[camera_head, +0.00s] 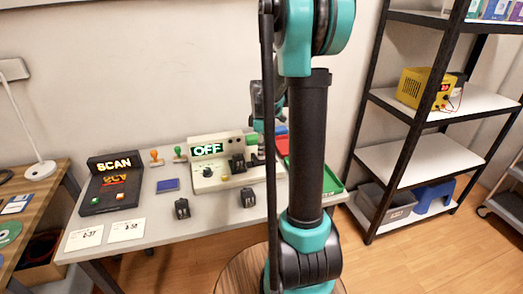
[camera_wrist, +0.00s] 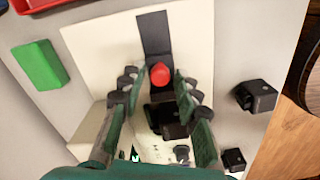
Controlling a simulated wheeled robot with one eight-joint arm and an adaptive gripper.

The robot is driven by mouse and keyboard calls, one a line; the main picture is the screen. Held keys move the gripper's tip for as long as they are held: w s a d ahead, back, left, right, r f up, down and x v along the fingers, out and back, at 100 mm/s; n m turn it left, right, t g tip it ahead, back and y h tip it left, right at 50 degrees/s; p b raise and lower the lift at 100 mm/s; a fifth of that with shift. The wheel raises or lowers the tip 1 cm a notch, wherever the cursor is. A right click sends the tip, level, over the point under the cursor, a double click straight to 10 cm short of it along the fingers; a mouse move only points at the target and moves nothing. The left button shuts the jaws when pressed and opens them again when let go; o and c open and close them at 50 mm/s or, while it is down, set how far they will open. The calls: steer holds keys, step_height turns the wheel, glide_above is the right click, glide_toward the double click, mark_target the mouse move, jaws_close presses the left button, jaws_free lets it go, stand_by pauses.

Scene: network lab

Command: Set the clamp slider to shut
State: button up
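In the wrist view, a red knob (camera_wrist: 160,75) stands on a dark track (camera_wrist: 153,33) on a pale panel (camera_wrist: 95,40); it looks like the clamp slider. The track runs on from the knob toward the top of the picture. My gripper (camera_wrist: 160,86) is open, with one finger left and one right of the knob and gaps between. A black block-like part (camera_wrist: 166,118) lies just below the knob. In the head view, the pale device (camera_head: 225,178) has a lit OFF display (camera_head: 207,149); my arm hides the knob and my fingertips there.
Two small black blocks (camera_head: 182,208) (camera_head: 248,197) lie along the table's (camera_head: 150,230) front. A black SCAN box (camera_head: 112,185) stands left of the device. A green block (camera_wrist: 40,65) lies beside the panel. A black-framed shelf (camera_head: 410,130) stands at right.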

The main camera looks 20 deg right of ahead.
mark_target(253, 155)
jaws_close()
steer(key=shift+a, duration=1.6)
steer(key=shift+o, duration=1.8)
jaws_free()
steer(key=shift+a, duration=0.1)
step_height(253, 155, up, 12)
